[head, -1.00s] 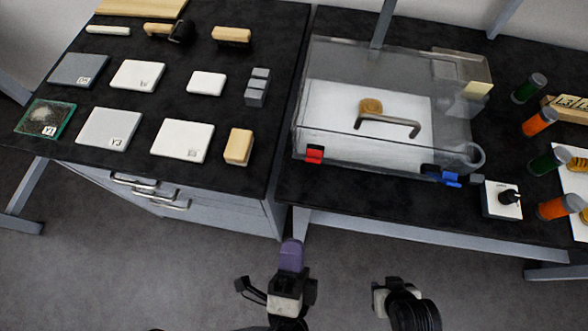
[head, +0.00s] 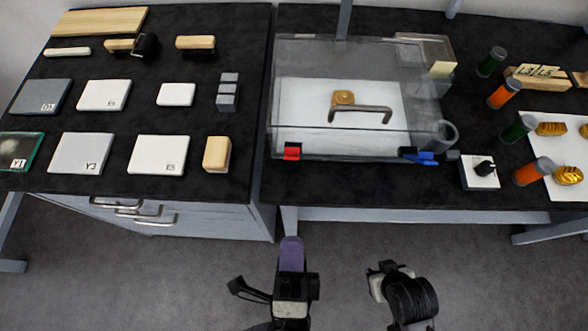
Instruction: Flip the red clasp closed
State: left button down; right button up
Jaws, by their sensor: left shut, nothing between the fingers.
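The red clasp (head: 292,151) is on the lower left front of a clear box (head: 350,147) on the right-hand bench. It is small, and I cannot tell how its flap sits. A blue clasp (head: 420,156) is at the box's front right. My left gripper (head: 291,243), with purple fingers, is shut and empty. It shows in front of the bench edge, below the red clasp in the picture and apart from it. Part of my right arm (head: 405,295) shows at the bottom; its fingers are not visible.
Tiles and blocks lie on the left bench (head: 120,190). The floor in front is clear.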

aim_at(292, 151)
pick_arm(q)
jog(key=p+x, duration=0.1)
jog(key=x, duration=1.1)
jog(key=shift+w, duration=0.25)
jog(key=shift+r, duration=0.15)
